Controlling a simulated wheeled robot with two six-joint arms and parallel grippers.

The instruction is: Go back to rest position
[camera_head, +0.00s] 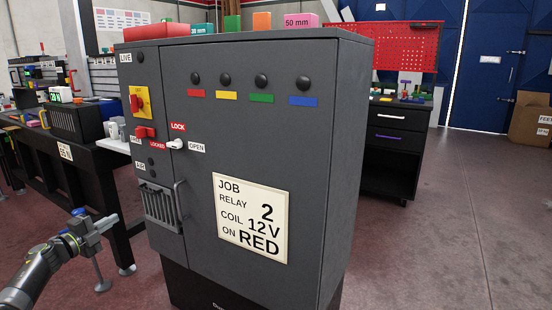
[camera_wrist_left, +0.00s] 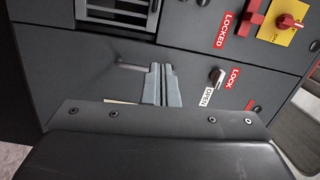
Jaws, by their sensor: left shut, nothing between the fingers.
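My left gripper (camera_head: 107,222) hangs in free air at the lower left of the head view, to the left of the dark grey cabinet (camera_head: 230,130) and apart from it. In the left wrist view its two grey fingers (camera_wrist_left: 161,72) are pressed together with nothing between them. Behind them in that view lies the cabinet front (camera_wrist_left: 70,65). My right gripper is not in view.
The cabinet door is shut and carries a bar handle (camera_head: 180,201), a white lock lever (camera_head: 175,144) and a job sign (camera_head: 250,217). A black workbench (camera_head: 100,180) stands behind my left arm. A drawer unit (camera_head: 395,155) stands behind the cabinet. Open floor (camera_head: 440,240) lies at right.

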